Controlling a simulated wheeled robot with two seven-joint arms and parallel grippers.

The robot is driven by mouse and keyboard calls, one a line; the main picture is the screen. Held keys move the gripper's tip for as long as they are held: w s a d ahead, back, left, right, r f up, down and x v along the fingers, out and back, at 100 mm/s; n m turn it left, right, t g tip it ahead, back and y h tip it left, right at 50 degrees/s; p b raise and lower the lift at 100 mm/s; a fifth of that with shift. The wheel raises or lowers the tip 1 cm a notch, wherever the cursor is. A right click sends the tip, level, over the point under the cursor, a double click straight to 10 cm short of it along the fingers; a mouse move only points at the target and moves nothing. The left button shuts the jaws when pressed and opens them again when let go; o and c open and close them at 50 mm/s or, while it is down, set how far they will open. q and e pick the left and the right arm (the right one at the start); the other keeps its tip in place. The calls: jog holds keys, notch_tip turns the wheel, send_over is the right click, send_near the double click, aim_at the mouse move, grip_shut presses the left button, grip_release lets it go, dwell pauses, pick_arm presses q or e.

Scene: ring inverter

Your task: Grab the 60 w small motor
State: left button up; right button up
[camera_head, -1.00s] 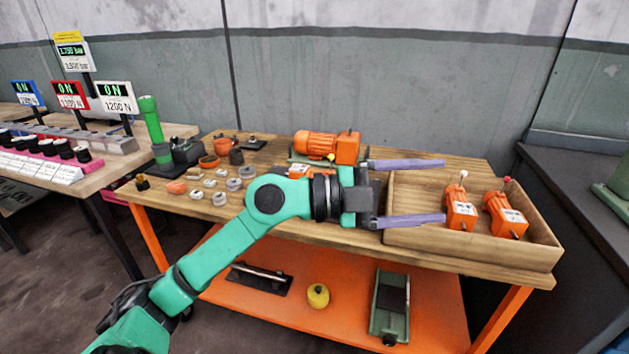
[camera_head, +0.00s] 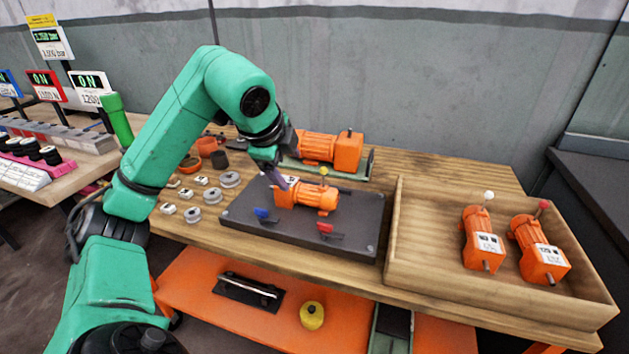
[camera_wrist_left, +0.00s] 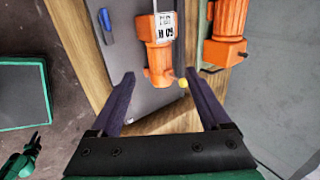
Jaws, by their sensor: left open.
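A small orange motor (camera_head: 306,198) with a yellow-tipped pin lies on a dark plate (camera_head: 255,228) on the wooden bench. In the left wrist view the same motor (camera_wrist_left: 158,60) shows a white label that appears to read 60 W upside down. My left gripper (camera_head: 275,180) points down at the motor's label end, partly hiding it. In the left wrist view the gripper (camera_wrist_left: 160,76) is open and empty, with the motor's near end and yellow tip just ahead of and between the fingertips. Contact cannot be told.
A wooden tray (camera_head: 400,225) at right holds two orange motors, one with a white tip (camera_head: 480,240) and one with a red tip (camera_head: 535,248). A larger orange motor (camera_head: 335,150) stands close behind the plate. Blue (camera_head: 266,215) and red (camera_head: 328,230) clamps sit on the plate.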

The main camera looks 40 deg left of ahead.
aim_at(303, 189)
pick_arm(q)
jog(key=x, duration=0.7)
jog(key=shift+s+d+f+b, duration=0.1)
jog(key=shift+f+b, duration=0.05)
jog(key=shift+b, duration=0.15)
jog(key=x, duration=0.6)
jog(key=shift+w+d+f+p, duration=0.1)
jog(key=shift+w+f+p, duration=0.1)
jog(key=shift+p, duration=0.2)
jog(key=shift+r, duration=0.1)
grip_shut()
jog(key=shift+r, duration=0.15)
pick_arm(e)
jog(key=shift+s+d, duration=0.1)
jog(key=shift+s, duration=0.65)
